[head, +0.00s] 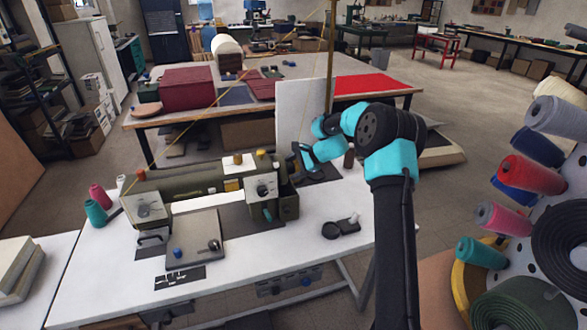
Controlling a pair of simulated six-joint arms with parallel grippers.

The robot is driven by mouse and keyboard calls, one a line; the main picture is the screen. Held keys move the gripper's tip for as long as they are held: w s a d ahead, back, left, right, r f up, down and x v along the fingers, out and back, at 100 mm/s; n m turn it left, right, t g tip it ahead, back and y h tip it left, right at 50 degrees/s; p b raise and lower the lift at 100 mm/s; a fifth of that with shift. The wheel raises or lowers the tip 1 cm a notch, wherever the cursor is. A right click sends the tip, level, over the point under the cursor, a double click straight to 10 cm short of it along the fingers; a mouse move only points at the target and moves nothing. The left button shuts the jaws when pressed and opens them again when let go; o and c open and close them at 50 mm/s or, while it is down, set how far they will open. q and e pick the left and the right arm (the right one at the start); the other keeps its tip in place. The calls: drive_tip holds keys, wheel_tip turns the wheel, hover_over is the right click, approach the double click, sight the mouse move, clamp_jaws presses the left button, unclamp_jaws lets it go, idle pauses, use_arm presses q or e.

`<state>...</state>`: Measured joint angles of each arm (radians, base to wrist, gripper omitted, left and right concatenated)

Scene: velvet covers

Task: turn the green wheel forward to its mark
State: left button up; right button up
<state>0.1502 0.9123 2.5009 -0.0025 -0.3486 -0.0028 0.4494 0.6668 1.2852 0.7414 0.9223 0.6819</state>
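An olive-green sewing machine (205,182) stands on the white table. I cannot clearly make out a green wheel; the dark olive housing at the machine's right end (289,205) shows, but no wheel stands out on it. My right arm reaches in from the lower right and bends left at its teal and black joints. My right gripper (303,157) is just above and behind the machine's right end, apart from it as far as I can see. Its fingers are small and dark, and their opening is unclear. My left gripper is not in view.
The white table (315,245) has free room right of the machine, around a small black holder (341,228). A white upright panel (297,112) stands behind my gripper. Teal (95,213) and pink (101,198) spools stand left. A rack of thread cones (533,174) is at right.

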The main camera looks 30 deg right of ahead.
drive_tip(key=c, duration=0.8)
drive_tip(key=n+t, duration=0.1)
drive_tip(key=t, duration=0.2)
drive_tip(key=shift+d+n, duration=0.1)
drive_tip(key=shift+n, duration=0.3)
drive_tip(key=n+t, duration=0.2)
drive_tip(key=shift+s+f+t, duration=0.1)
drive_tip(key=shift+t, duration=0.3)
drive_tip(key=n+t+y, duration=0.1)
drive_tip(key=n+t, duration=0.1)
drive_tip(key=shift+n+t, duration=0.3)
drive_tip(key=shift+t, duration=0.1)
drive_tip(key=shift+n+t+y, duration=0.6)
drive_tip(key=shift+n+t, duration=0.2)
drive_tip(key=shift+n, duration=0.3)
